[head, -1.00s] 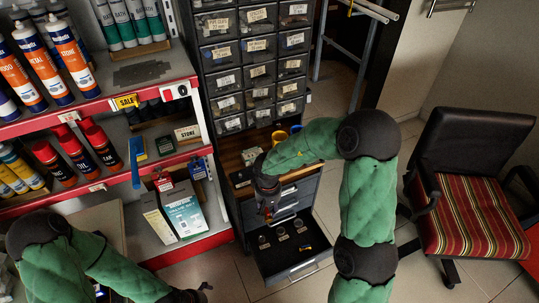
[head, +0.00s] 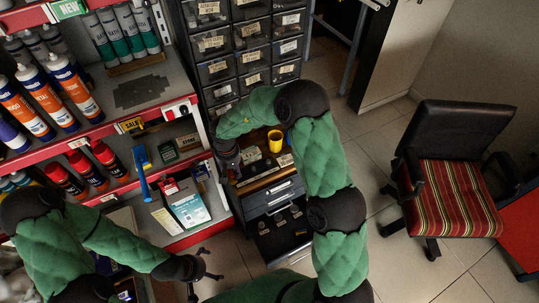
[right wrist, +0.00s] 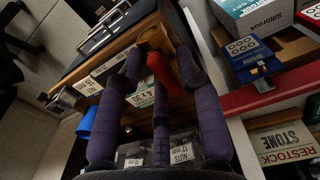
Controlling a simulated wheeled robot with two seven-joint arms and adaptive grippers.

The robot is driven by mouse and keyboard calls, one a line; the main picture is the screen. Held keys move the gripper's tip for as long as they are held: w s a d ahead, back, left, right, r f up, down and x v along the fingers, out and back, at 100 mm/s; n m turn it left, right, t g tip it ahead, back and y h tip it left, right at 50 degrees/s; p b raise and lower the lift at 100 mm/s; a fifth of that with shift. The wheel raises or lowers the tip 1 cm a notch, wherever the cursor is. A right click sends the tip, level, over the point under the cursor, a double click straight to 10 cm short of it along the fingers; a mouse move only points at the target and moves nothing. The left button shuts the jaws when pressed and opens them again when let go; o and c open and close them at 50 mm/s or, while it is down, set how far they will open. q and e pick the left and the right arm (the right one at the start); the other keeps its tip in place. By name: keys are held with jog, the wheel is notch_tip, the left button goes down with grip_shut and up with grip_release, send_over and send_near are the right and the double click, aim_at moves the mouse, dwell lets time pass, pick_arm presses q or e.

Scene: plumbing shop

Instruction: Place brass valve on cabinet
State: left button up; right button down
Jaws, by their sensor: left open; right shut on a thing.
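The brass valve (right wrist: 151,40) with a red handle (right wrist: 161,71) is between the purple fingers of my right gripper (right wrist: 160,62) in the right wrist view. The fingers partly cover it. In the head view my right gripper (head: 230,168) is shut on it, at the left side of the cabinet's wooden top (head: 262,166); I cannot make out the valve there. In the right wrist view the cabinet top (right wrist: 115,55) lies beyond the fingers. I cannot tell whether the valve touches it. My left gripper (head: 205,275) is open and empty, low in front of the shelf.
A yellow cup (head: 275,141) and labels are on the cabinet top. An open drawer (head: 287,241) with small parts sticks out below. Small-parts bins (head: 250,57) rise behind. The red-edged shelf (head: 190,237) stands close on the left. A striped chair (head: 455,200) is at right.

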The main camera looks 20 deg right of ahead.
jog(key=w+f+b, duration=0.2)
jog(key=w+f, duration=0.1)
jog(key=w, duration=0.1)
jog(key=w+d+f+b, duration=0.1)
jog(key=w+f+b, duration=0.1)
jog(key=w, duration=0.3)
jog(key=w+d+f+b, duration=0.1)
jog(key=w+f, duration=0.3)
jog(key=shift+w+f+b, duration=0.1)
jog(key=shift+w+b, duration=0.2)
jog(key=shift+b, duration=0.1)
jog(key=shift+w+f, duration=0.2)
jog(key=shift+f, duration=0.15)
notch_tip(320, 180, down, 3)
jog(key=shift+f+b, duration=0.1)
jog(key=shift+b, duration=0.95)
jog(key=c, duration=0.8)
grip_release()
